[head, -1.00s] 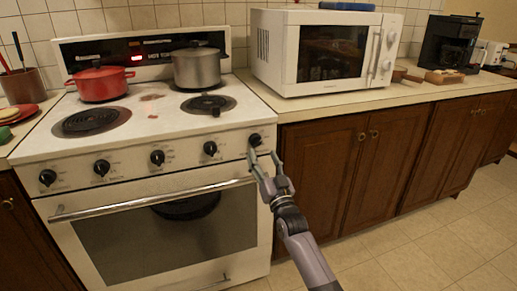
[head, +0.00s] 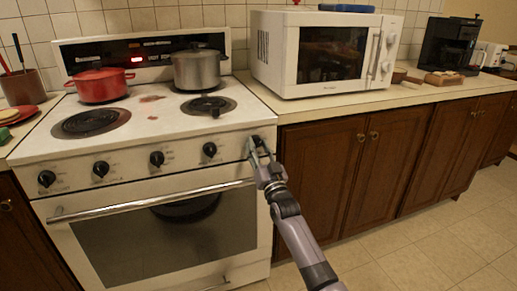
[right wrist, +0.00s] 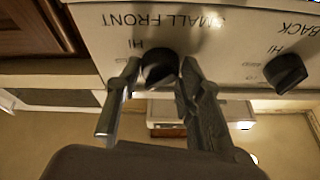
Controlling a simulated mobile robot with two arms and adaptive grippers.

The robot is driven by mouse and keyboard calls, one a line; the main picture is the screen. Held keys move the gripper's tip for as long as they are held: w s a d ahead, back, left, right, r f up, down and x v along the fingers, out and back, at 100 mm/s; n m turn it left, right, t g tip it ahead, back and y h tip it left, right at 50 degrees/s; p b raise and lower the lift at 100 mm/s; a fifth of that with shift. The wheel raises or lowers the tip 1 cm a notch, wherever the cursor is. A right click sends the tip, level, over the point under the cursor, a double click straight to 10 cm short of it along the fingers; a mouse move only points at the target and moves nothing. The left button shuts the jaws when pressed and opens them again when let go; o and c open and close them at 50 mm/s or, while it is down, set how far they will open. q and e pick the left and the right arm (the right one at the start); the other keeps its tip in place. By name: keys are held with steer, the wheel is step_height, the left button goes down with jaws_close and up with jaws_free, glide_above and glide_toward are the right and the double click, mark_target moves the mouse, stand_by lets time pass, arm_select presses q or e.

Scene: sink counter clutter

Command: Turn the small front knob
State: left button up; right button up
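The small front knob (head: 256,140) is the black knob at the right end of the white stove's front panel (head: 130,172). In the right wrist view the knob (right wrist: 160,72) sits under the upside-down label "SMALL FRONT". My right gripper (head: 260,148) is at this knob, and its fingertips partly cover it in the head view. In the right wrist view my right gripper (right wrist: 160,75) has one finger on each side of the knob. The fingers are apart, with narrow gaps beside the knob; contact is not clear. My left gripper is not in view.
Another knob (right wrist: 286,73), labelled "BACK", is beside it. The oven door handle (head: 150,201) runs below the panel. A red pot (head: 100,86) and a steel pot (head: 199,69) stand on the stovetop. Wooden cabinets (head: 322,180) adjoin on the right, with open floor in front.

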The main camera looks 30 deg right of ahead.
steer(key=c, duration=0.6)
steer(key=shift+n, duration=0.3)
steer(key=shift+n+y, duration=0.6)
steer(key=shift+n, duration=0.1)
steer(key=n+y+p, duration=0.1)
steer(key=n, duration=0.2)
steer(key=n+y+p, duration=0.1)
steer(key=n+y, duration=0.1)
steer(key=n, duration=0.1)
steer(key=n+y+p, duration=0.1)
steer(key=n, duration=0.2)
steer(key=shift+d+r+n+g+y, duration=0.15)
steer(key=shift+d+n+g+y, duration=0.15)
steer(key=shift+n, duration=0.1)
arm_select(q)
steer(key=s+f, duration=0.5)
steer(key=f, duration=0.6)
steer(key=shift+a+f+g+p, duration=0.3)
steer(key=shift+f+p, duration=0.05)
steer(key=shift+p, duration=0.05)
arm_select(e)
steer(key=shift+n+y, duration=0.3)
steer(key=shift+n, duration=0.3)
steer(key=o, duration=1.1)
steer(key=shift+o, duration=0.2)
